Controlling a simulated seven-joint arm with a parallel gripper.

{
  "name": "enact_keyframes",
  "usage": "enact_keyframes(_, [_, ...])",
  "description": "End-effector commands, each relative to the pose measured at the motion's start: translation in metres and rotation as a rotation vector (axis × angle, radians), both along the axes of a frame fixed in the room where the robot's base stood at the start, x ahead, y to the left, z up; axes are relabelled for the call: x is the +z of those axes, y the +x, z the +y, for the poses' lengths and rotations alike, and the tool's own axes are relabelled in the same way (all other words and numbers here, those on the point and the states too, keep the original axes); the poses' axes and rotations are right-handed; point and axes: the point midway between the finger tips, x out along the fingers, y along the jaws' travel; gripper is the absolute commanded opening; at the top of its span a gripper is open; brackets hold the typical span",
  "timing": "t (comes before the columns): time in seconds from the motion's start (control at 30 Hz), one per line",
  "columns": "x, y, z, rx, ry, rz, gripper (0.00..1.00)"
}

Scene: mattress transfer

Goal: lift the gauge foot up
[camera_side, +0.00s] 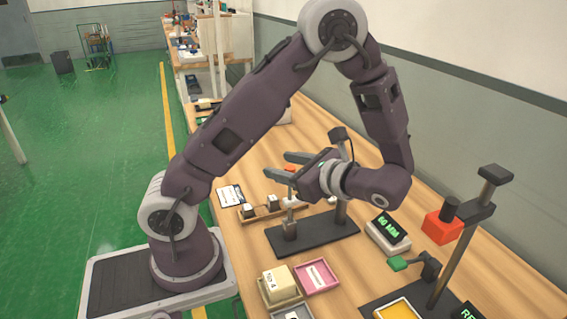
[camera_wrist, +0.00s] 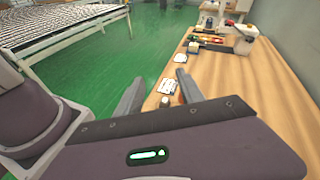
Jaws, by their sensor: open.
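The gauge stands on a dark base plate (camera_side: 312,235) in the side view, with a dark post (camera_side: 341,208) at its right end. A slim silver gauge foot (camera_side: 290,207) hangs over a small grey-brown block on the plate. A red part (camera_side: 290,168) shows above it, between my fingers in this picture. My gripper (camera_side: 277,165) is open and lies roughly level, its fingers pointing left at the height of the red part. My arm hides part of the gauge. In the wrist view my fingers (camera_wrist: 161,77) stand wide apart, and I cannot tell whether they touch anything.
A wooden rack (camera_side: 272,213) with small blocks lies behind the plate. A 60 MM display (camera_side: 388,236) stands to its right. A cream block (camera_side: 279,284) and a pink tray (camera_side: 317,277) are in front.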

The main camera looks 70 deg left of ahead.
Motion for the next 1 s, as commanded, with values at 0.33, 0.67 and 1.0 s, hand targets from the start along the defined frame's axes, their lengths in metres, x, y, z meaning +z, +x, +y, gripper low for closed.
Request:
enact_keyframes(0.33, [-0.042, 0.040, 0.009, -0.193, 0.216, 0.280, 0.45])
enact_keyframes(0.67, [-0.042, 0.028, 0.066, -0.190, 0.212, 0.278, 0.45])
enact_keyframes(1.0, [-0.042, 0.027, 0.074, -0.192, 0.212, 0.277, 0.43])
